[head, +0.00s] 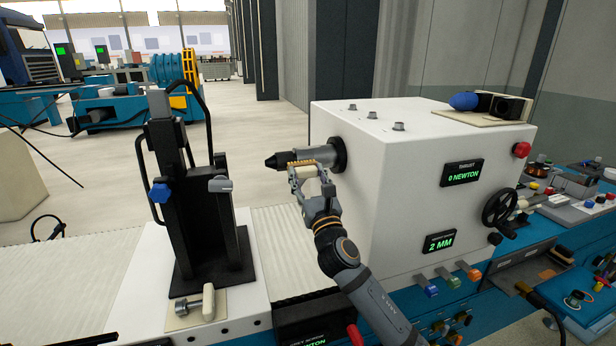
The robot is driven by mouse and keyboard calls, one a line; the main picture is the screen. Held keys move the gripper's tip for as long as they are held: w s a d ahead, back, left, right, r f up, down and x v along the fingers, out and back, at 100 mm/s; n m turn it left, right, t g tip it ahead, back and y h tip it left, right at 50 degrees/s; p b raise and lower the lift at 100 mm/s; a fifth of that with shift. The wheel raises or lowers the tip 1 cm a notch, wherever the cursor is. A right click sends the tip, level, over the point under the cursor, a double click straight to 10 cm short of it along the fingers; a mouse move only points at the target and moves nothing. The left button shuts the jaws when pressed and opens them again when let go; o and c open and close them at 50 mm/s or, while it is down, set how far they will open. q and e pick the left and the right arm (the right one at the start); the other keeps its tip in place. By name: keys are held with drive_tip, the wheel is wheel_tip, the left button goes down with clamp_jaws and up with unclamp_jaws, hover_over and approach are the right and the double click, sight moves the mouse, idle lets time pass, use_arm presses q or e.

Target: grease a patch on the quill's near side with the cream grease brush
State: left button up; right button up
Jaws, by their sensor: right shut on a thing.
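The quill (311,155) is a grey cylinder with a dark pointed tip. It sticks out to the left from a dark collar on the white headstock. My right gripper (308,177) is on the quill's near side, just below it, and is shut on the cream grease brush (304,170). The brush's yellowish bristle edge lies along the quill's lower near side and appears to touch it. The fingers hide part of the brush, and I cannot make out any grease patch. My left gripper is not in view.
The white headstock (400,195) carries displays reading 0 NEWTON and 2 MM, and a black handwheel (498,207). A black upright fixture (200,200) stands left of the quill. A metal-headed tool with a cream handle (208,302) lies before it. Ribbed bed covers (285,225) lie between.

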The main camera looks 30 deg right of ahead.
drive_tip(key=shift+w+d, duration=0.1)
drive_tip(key=shift+w, duration=0.4)
drive_tip(key=shift+p, duration=0.5)
idle(0.8)
drive_tip(key=shift+d, duration=0.25)
drive_tip(key=d+b, duration=0.1)
drive_tip(key=d, duration=0.1)
drive_tip(key=s+d+b, duration=0.1)
drive_tip(key=d, duration=0.1)
idle(0.4)
